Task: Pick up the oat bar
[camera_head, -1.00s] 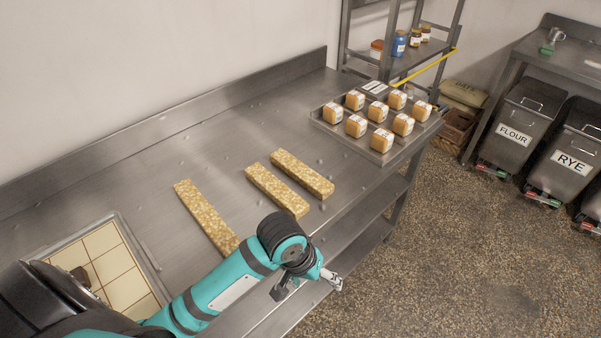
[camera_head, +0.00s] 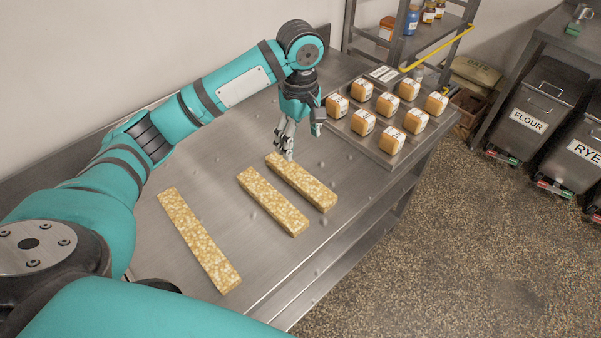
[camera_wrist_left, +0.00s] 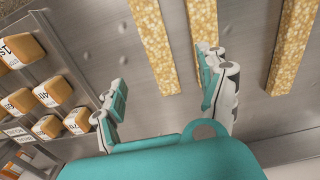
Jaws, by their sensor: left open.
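Three long, pale-golden oat bars lie on the steel table: a left bar (camera_head: 198,240), a middle bar (camera_head: 270,202) and a right bar (camera_head: 303,183). My left gripper (camera_head: 302,143) is open and empty, pointing down by the far end of the right bar. In the left wrist view my left gripper's fingers (camera_wrist_left: 162,98) are spread wide. The right bar (camera_wrist_left: 155,45) ends in the gap between them, the middle bar (camera_wrist_left: 206,22) lies behind one finger, and the left bar (camera_wrist_left: 293,45) is farther off. Contact with any bar cannot be made out. My right gripper is not in view.
A metal tray (camera_head: 357,143) with several wrapped, labelled blocks stands close to the right of my left gripper. A shelf rack (camera_head: 435,38) with jars is behind it. The steel table (camera_head: 180,285) has bare room around the bars. Flour and rye bins stand across the floor.

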